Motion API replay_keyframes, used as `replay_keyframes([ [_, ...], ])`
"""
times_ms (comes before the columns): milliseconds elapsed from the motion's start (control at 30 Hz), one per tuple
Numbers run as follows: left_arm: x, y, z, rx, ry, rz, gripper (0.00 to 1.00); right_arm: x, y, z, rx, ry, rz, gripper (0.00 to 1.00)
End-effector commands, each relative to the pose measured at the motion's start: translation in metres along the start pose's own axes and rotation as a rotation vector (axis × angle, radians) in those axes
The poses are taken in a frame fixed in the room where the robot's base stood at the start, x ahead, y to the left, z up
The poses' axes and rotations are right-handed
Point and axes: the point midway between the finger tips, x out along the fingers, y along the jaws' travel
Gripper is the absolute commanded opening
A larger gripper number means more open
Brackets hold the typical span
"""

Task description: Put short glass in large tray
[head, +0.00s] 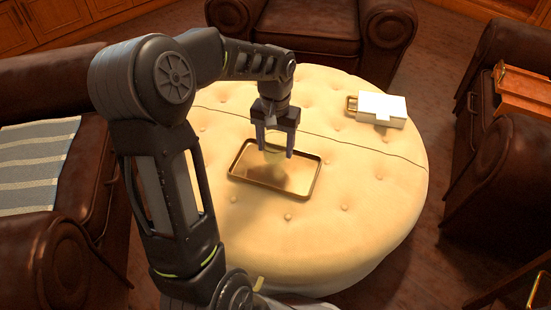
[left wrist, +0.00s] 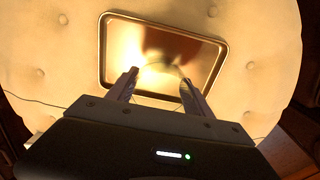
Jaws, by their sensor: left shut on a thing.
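The large tray (head: 302,187) is brass-coloured and rectangular with a raised rim. It lies on the round cream ottoman, and in the left wrist view (left wrist: 222,70) it fills the area beyond the fingers. My left gripper (head: 275,152) points down over the far part of the tray. It is shut on the short glass (head: 274,150), which is clear and hard to make out between the fingers. In the left wrist view the gripper (left wrist: 160,85) shows a faint curved glass rim between its fingertips. I cannot tell whether the glass touches the tray. My right gripper is not in view.
A white box (head: 382,109) with a brass-coloured end sits at the ottoman's right back. The tufted ottoman (head: 370,215) is otherwise clear. Brown leather armchairs (head: 310,25) stand around it, and a striped blanket (head: 35,165) lies on the left one.

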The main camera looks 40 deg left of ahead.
Motion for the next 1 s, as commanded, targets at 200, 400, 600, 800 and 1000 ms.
replay_keyframes([
  [200,0.011,0.0,0.0,0.0,0.0,0.0,0.1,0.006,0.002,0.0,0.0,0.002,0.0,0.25],
  [400,0.044,0.0,0.0,0.001,-0.001,0.0,0.1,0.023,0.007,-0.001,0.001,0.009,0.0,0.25],
  [600,0.05,0.0,-0.001,0.001,0.002,0.0,0.1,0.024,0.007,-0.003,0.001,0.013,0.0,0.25],
  [800,0.05,0.0,0.0,0.001,0.001,0.0,0.1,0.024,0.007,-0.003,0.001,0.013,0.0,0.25],
  [1000,0.053,0.0,0.0,0.001,0.0,0.0,0.68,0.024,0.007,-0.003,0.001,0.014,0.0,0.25],
])
